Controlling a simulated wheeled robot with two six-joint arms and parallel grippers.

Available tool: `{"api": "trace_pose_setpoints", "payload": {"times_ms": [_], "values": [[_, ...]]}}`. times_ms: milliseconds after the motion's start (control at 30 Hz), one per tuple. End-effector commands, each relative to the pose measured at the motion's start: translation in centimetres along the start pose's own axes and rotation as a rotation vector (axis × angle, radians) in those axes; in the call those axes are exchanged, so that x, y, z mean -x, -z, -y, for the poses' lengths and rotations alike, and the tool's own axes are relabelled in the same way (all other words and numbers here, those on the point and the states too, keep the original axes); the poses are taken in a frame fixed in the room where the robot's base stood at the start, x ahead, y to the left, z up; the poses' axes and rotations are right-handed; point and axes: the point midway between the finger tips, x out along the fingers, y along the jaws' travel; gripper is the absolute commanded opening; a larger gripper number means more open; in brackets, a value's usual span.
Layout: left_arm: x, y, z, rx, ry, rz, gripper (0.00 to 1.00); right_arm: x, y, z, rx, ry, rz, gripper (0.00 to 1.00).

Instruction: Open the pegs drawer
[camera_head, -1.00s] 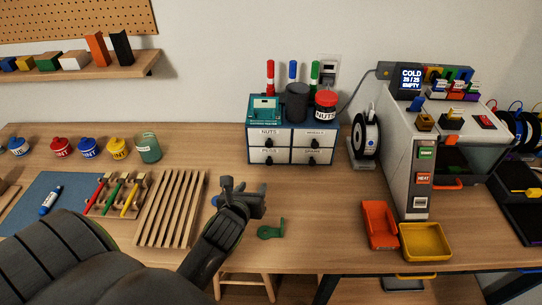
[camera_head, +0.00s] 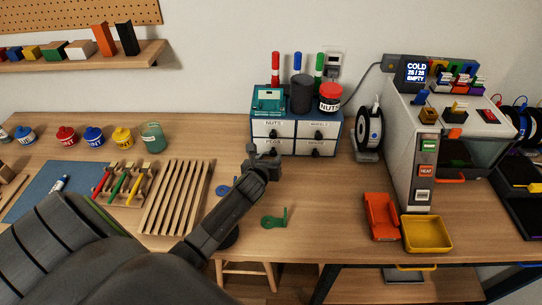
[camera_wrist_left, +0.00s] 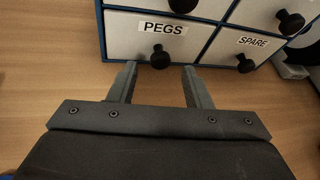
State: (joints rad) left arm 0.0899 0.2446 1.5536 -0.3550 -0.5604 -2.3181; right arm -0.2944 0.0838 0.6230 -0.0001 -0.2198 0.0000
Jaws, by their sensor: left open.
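The pegs drawer (camera_wrist_left: 145,36) is the lower left drawer of a small blue cabinet with white drawer fronts. It is shut, with a black round knob (camera_wrist_left: 160,58) and a PEGS label. In the head view the cabinet (camera_head: 295,128) stands at the back of the table. My left gripper (camera_head: 263,152) is just in front of the cabinet's lower left. In the wrist view the left gripper (camera_wrist_left: 158,78) is open and empty. Its fingertips lie to either side of the knob, a little short of the drawer front. My right gripper is not in view.
A SPARE drawer (camera_wrist_left: 252,45) adjoins on the right. Jars and markers stand on the cabinet. A filament spool (camera_head: 369,133) and a printer (camera_head: 440,150) stand to the right. A wooden slatted rack (camera_head: 175,197) and a green part (camera_head: 274,219) lie on the table in front.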

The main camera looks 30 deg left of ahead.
Motion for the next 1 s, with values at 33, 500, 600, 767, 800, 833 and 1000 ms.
{"api": "trace_pose_setpoints", "payload": {"times_ms": [33, 500, 600, 767, 800, 833, 1000], "values": [[-0.7, 0.0, 0.0, -0.001, 0.000, 0.001, 0.45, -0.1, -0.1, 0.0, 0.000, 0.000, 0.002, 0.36], [-3.0, 0.0, 0.0, -0.001, 0.000, 0.001, 0.45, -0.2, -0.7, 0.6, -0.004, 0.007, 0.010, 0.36], [-3.0, 0.0, 0.0, -0.001, 0.000, 0.001, 0.45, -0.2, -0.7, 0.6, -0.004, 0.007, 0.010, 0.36], [-3.0, 0.0, 0.0, -0.001, 0.000, 0.001, 0.32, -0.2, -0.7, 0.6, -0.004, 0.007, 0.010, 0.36], [-3.0, 0.0, 0.0, -0.001, 0.000, 0.001, 0.26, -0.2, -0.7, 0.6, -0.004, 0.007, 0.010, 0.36], [-3.0, 0.0, 0.0, -0.001, 0.000, 0.001, 0.22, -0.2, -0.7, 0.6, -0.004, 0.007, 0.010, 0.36], [-3.0, 0.0, 0.0, -0.001, 0.000, 0.001, 0.00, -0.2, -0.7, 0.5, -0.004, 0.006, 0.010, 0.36]]}}
